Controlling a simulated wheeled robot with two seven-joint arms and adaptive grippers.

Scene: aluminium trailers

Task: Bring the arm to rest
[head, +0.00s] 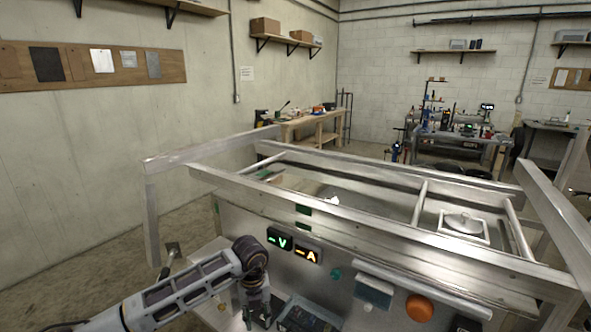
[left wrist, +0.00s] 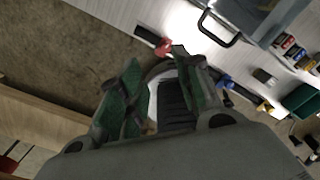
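My left arm (head: 190,285) comes in from the lower left in the head view. Its gripper (head: 258,318) points down in front of the trailer's metal panel, beside the lit V and A displays. In the left wrist view the gripper (left wrist: 160,88) has its two green-padded fingers spread apart. A dark ribbed thing with a pale edge (left wrist: 172,105) shows between the fingers; I cannot tell if it touches them. No held object is clear. My right gripper is not in view.
The aluminium trailer frame (head: 350,215) spans the middle. Its panel carries the green V display (head: 279,239), the A display (head: 307,252) and an orange round knob (head: 419,307). A dark tray (head: 300,318) lies right of the gripper. Open floor (head: 80,265) lies left.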

